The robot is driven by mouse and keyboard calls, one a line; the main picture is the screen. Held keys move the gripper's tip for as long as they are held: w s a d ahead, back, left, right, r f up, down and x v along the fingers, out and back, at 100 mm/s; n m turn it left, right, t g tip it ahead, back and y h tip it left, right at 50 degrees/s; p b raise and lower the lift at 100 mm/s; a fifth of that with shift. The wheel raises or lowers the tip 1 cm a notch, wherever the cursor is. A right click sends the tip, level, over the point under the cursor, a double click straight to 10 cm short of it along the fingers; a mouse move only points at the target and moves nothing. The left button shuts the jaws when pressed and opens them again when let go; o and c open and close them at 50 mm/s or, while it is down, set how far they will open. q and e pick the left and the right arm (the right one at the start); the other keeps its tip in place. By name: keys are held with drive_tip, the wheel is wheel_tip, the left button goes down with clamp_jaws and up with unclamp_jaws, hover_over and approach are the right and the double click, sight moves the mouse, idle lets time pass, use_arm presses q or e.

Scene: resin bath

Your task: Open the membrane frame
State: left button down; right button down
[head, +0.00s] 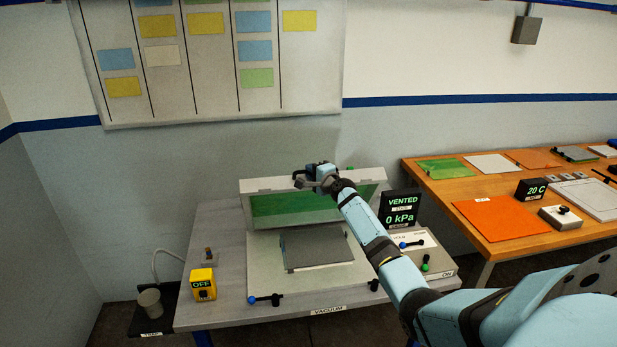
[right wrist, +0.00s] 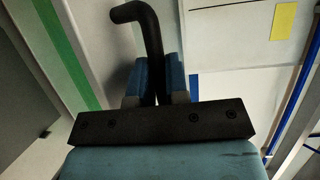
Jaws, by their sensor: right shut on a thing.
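The membrane frame (head: 262,185), a pale frame around a green sheet, stands raised and tilted up at the back of the vacuum table (head: 262,262). My right gripper (head: 315,174) is at the frame's top edge, shut on its black handle (right wrist: 140,14). In the right wrist view, the two blue fingers (right wrist: 158,82) close around this bent bar. A flat grey plate (head: 318,248) lies on the light bed in front of the frame. The arm hides part of the frame's right side. My left gripper is in neither view.
A yellow OFF box (head: 203,284) and a cup (head: 150,302) are at the left. A black display (head: 399,209) reads VENTED, 0 kPa, beside a control box (head: 425,252). An orange-topped workbench (head: 440,186) with sheets stands at the right.

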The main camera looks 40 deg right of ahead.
drive_tip(key=shift+w+r, duration=0.1)
drive_tip(key=shift+w, duration=0.05)
idle(0.3)
drive_tip(key=c, duration=1.1)
unclamp_jaws()
drive_tip(key=shift+c, duration=0.2)
drive_tip(key=shift+s, duration=0.3)
drive_tip(key=s+a+r, duration=0.1)
drive_tip(key=s+a, duration=0.1)
drive_tip(key=s, duration=1.1)
drive_tip(key=shift+s+a, duration=0.1)
